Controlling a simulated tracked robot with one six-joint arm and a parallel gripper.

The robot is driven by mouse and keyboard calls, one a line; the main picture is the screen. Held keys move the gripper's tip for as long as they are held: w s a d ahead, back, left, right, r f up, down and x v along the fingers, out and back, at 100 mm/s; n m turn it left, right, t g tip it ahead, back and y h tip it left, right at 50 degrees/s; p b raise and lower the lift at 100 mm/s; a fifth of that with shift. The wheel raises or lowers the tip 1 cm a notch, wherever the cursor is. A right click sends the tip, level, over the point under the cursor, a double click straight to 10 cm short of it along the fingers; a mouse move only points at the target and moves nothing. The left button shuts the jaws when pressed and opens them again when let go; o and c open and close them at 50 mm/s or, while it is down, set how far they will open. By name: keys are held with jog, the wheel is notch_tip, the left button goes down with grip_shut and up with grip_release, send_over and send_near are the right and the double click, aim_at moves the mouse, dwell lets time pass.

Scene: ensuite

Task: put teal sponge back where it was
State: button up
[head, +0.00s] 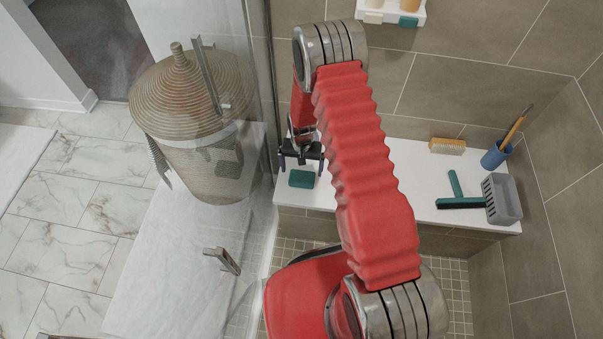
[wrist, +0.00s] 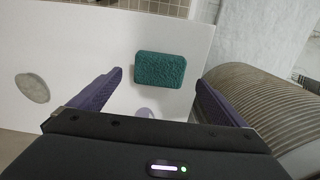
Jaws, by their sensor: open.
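A teal sponge (head: 301,179) lies flat on the left end of the white bench top (head: 405,190). In the wrist view the sponge (wrist: 160,70) is a rough-textured block just beyond the gap between my fingertips. My gripper (head: 301,161) is open and empty, with its two purple fingers spread on either side of the line to the sponge. Neither finger appears to touch it. A small wall shelf (head: 383,15) at the top holds bottles and another teal block (head: 408,21).
A glass panel (head: 262,90) stands left of the bench, with a lidded wicker basket (head: 190,120) beyond it. A brush (head: 447,146), blue cup (head: 494,157), teal squeegee (head: 458,202) and grey caddy (head: 503,200) occupy the right end. A grey oval (wrist: 32,88) lies left of the sponge.

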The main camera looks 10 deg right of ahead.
jog(key=shift+r, duration=2.4)
notch_tip(320, 180, up, 16)
jog(key=n+t, duration=0.1)
send_over(302, 177)
jog(key=s+r+n+t, duration=0.1)
jog(key=s+r, duration=0.1)
jog(key=r, duration=0.5)
jog(key=s+r+t, duration=0.1)
jog(key=s+r, duration=0.2)
jog(key=r, duration=0.5)
jog(key=s+r+n+t, duration=0.1)
jog(key=s+r, duration=0.7)
jog(key=s, duration=0.2)
jog(key=s+r+n+t, duration=0.1)
jog(key=s+r, duration=0.6)
jog(key=s, duration=0.4)
jog(key=shift+r+n+t, duration=0.3)
jog(key=shift+r, duration=0.1)
jog(key=shift+s, duration=0.1)
jog(key=shift+c, duration=0.5)
